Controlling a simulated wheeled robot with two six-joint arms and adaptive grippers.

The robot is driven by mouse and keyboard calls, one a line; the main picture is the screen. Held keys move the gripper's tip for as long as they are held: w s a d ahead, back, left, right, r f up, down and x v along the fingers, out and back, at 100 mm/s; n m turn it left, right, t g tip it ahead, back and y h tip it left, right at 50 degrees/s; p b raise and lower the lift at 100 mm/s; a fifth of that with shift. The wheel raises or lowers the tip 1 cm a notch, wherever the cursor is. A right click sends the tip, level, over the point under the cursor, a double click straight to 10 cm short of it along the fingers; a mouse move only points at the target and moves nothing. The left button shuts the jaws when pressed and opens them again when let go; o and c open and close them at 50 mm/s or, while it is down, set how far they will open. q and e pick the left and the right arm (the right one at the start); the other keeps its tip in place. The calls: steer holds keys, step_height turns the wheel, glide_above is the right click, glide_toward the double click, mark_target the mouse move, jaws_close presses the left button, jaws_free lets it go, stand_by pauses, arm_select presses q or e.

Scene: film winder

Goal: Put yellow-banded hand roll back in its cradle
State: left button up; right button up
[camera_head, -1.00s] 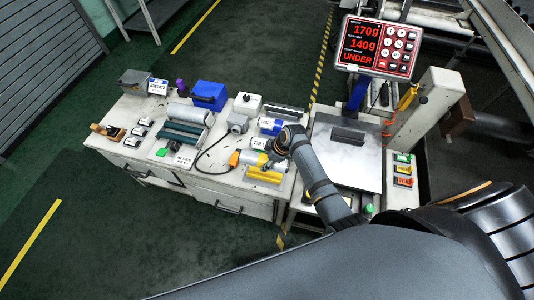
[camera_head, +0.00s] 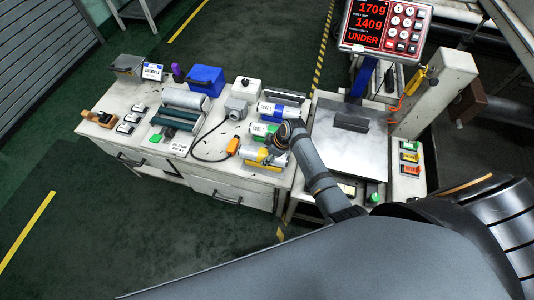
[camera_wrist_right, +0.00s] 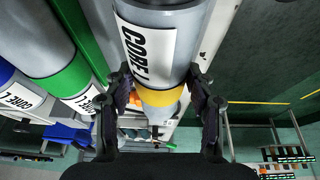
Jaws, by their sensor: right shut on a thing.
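The grey hand roll with the yellow band (camera_head: 277,160) is at the front of the bench, over or in the yellow cradle (camera_head: 263,167); I cannot tell whether it rests there. In the right wrist view the roll (camera_wrist_right: 160,97) lies between the fingers, with its white CORE label above the yellow band. My right gripper (camera_head: 276,145) is shut on it, one finger (camera_wrist_right: 160,80) on each side. The arm hides part of the roll and cradle in the head view. My left gripper is not in view.
The green-banded roll (camera_head: 259,128) and blue-banded roll (camera_head: 275,109) lie behind. An orange pendant (camera_head: 232,146) with a black cable is to the left. The steel scale plate (camera_head: 335,150) is to the right, under a display (camera_head: 385,27) reading 170g, 140g, UNDER.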

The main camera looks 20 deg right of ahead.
steer(key=o, duration=1.4)
steer(key=shift+r, duration=0.1)
steer(key=shift+c, duration=0.2)
steer(key=shift+o, duration=0.7)
steer(key=v, duration=1.2)
steer(key=shift+s, duration=0.1)
